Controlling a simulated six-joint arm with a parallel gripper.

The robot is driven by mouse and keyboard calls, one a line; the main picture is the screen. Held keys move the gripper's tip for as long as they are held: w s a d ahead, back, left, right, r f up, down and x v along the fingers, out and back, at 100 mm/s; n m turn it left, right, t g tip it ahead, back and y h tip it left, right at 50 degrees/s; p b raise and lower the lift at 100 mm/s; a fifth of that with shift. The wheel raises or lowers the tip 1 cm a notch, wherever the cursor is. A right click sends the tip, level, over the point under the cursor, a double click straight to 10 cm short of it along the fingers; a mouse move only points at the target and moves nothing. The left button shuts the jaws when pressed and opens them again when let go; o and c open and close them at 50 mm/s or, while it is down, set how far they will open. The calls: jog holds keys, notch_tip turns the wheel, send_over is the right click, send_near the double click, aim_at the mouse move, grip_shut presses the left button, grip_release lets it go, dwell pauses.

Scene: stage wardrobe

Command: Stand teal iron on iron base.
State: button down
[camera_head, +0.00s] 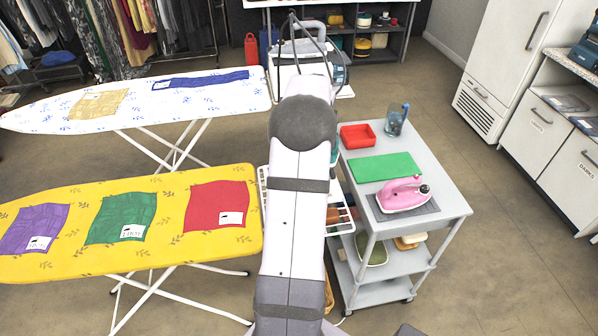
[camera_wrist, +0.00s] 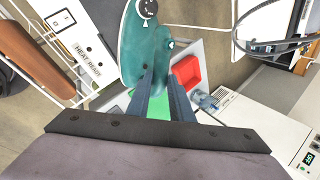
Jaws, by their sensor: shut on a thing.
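The teal iron (camera_wrist: 140,55) fills the upper middle of the wrist view, with a dark round dial or knob near the top edge. My gripper (camera_wrist: 166,75) is shut on it, and the iron is held off any surface. In the wrist view, a white unit marked HEAT READY (camera_wrist: 72,25), which looks like the iron base, lies left of the iron and apart from it, by a white wire rack. In the head view my arm hides the gripper and the unit, and the held iron cannot be made out clearly.
A grey trolley (camera_head: 445,205) at right carries a red tray (camera_head: 358,136), a green mat (camera_head: 385,167), a glass (camera_head: 396,121) and a pink iron (camera_head: 404,194). A yellow ironing board (camera_head: 165,225) and a white one (camera_head: 140,98) stand at left. A wire rack (camera_head: 345,222) shows beside my arm.

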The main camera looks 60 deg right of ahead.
jog(key=shift+s+d+r, duration=0.2)
jog(key=shift+d+r, duration=0.05)
jog(key=shift+d, duration=0.15)
jog(key=shift+w+r+n+t, duration=0.2)
jog(key=shift+w+n+t, duration=0.2)
jog(key=shift+w+n, duration=0.35)
jog(key=shift+w+r+n+t+y, duration=0.4)
jog(key=shift+w+r+n, duration=0.15)
jog(key=shift+w+n, duration=0.35)
jog(key=shift+w+a+r+n+t, duration=0.1)
jog(key=shift+w+n+t, duration=0.15)
jog(key=shift+n, duration=0.4)
jog(key=shift+n+t+y, duration=0.35)
jog(key=shift+n+y, duration=0.05)
jog(key=shift+n, duration=0.2)
